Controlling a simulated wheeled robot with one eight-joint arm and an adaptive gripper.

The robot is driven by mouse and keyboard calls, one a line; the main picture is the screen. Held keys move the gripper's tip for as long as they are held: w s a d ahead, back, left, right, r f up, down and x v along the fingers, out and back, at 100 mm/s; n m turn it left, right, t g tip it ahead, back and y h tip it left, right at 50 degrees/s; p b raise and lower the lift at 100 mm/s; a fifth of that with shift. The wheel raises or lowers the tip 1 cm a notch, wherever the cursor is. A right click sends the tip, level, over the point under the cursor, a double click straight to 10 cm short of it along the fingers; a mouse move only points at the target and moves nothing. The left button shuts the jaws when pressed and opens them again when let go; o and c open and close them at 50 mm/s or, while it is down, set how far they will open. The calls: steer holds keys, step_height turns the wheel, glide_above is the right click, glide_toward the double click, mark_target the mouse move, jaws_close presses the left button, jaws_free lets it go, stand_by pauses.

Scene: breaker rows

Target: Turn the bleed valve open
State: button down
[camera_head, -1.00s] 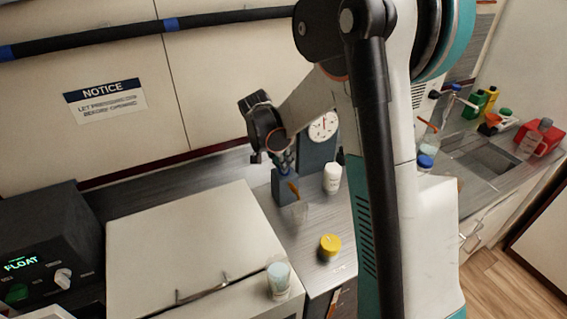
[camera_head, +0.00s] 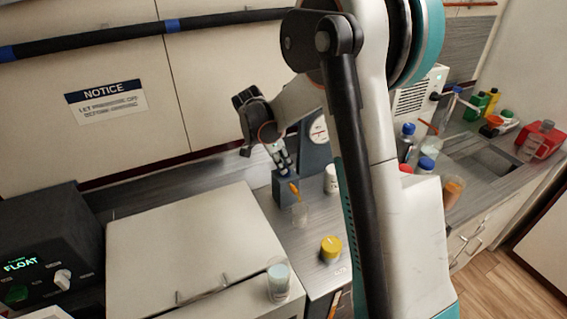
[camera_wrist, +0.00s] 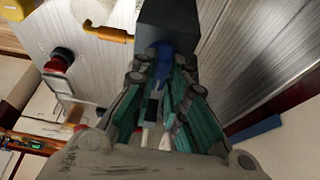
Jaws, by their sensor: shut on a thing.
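The bleed valve is a dark blue-grey block (camera_head: 286,190) on the counter, with an orange spout (camera_head: 295,191) on its side. The block (camera_wrist: 180,18) and spout (camera_wrist: 105,33) also show in the wrist view. A blue handle (camera_wrist: 161,54) stands out from the block, between my fingertips. My gripper (camera_head: 284,170) reaches down to the top of the block. In the wrist view my gripper (camera_wrist: 163,72) is shut on the blue handle, with the fingers covering much of it. The handle's turn angle is not clear.
A gauge (camera_head: 319,130) behind the block is partly hidden by my arm. A clear cup (camera_head: 300,214) stands under the spout. A yellow-lidded jar (camera_head: 330,249), a white bottle (camera_head: 331,179) and a glass (camera_head: 278,279) stand nearby. A wall is close behind.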

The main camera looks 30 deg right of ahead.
steer(key=c, duration=1.6)
jaws_free()
steer(key=v, duration=1.2)
steer(key=s+a+r+n+t+y+b, duration=0.1)
steer(key=s+a+r+n+t, duration=0.1)
steer(key=s+n, duration=0.35)
steer(key=s+a+r+n+t+y+b, duration=0.1)
steer(key=s+a+r+n, duration=0.15)
steer(key=s, duration=0.55)
steer(key=s+a+f+n+t+y, duration=0.1)
steer(key=s+f+n+t, duration=0.1)
steer(key=s+n, duration=0.3)
steer(key=s+a+f+n+t+y+b, duration=0.1)
steer(key=s+a+f+n+t, duration=0.1)
steer(key=s+n, duration=0.3)
steer(key=s+f, duration=0.1)
steer(key=s, duration=0.2)
steer(key=shift+s+f, duration=0.15)
steer(key=shift+s, duration=0.2)
